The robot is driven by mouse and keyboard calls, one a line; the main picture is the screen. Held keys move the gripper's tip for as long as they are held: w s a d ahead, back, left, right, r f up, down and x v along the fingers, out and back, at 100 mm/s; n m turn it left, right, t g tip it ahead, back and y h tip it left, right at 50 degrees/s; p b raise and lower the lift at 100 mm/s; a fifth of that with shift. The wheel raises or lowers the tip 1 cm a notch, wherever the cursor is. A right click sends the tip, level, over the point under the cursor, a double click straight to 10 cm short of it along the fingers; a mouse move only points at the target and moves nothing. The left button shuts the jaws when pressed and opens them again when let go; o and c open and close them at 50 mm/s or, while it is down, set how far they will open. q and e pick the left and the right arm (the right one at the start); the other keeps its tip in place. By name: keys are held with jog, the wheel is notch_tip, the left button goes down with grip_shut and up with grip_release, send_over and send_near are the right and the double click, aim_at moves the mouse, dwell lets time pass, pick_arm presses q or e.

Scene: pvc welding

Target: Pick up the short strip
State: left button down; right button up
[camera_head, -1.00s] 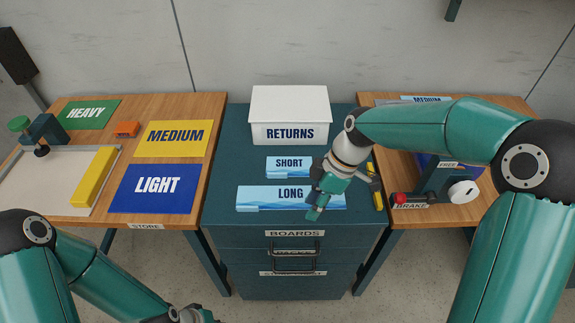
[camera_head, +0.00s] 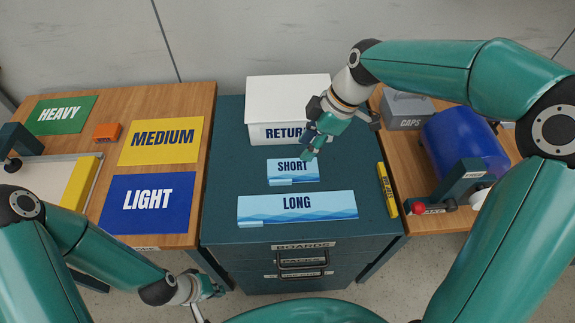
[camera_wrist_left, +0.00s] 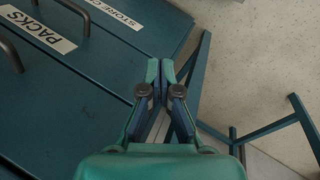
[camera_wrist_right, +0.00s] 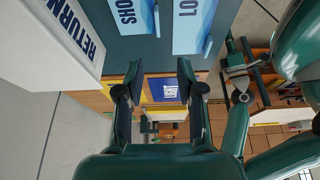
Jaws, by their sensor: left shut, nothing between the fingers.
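The short strip (camera_head: 292,171), light blue and marked SHORT, lies flat on the teal cabinet top in front of the white returns box. It shows partly at the top of the right wrist view (camera_wrist_right: 135,15). My right gripper (camera_head: 308,154) is open and empty, with its fingertips in front of the box by the strip's upper right corner. Its fingers (camera_wrist_right: 159,70) show apart in the right wrist view, and I cannot tell their height over the cabinet. My left gripper (camera_head: 217,292) is shut and empty, low in front of the cabinet; its fingertips (camera_wrist_left: 167,70) meet in the left wrist view.
The long strip (camera_head: 297,207) lies nearer the front edge. The returns box (camera_head: 287,100) stands behind the short strip. A yellow bar (camera_head: 387,190) lies at the right edge of the cabinet. Side tables hold coloured mats (camera_head: 150,205), a blue cylinder (camera_head: 458,143) and a grey caps box (camera_head: 407,108).

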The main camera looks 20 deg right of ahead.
send_over(277, 180)
jog(key=s+d, duration=0.1)
jog(key=d, duration=0.1)
notch_tip(277, 180, down, 9)
jog(key=shift+d+f+p, duration=0.1)
jog(key=shift+f+p, duration=0.1)
jog(key=shift+p, duration=0.25)
jog(key=p+x, duration=0.1)
jog(key=x, duration=0.3)
jog(key=shift+w+f+p, duration=0.1)
jog(key=shift+w+p, duration=0.15)
jog(key=shift+p, duration=0.05)
jog(key=shift+a+f, duration=0.25)
jog(key=shift+f, duration=0.25)
grip_shut()
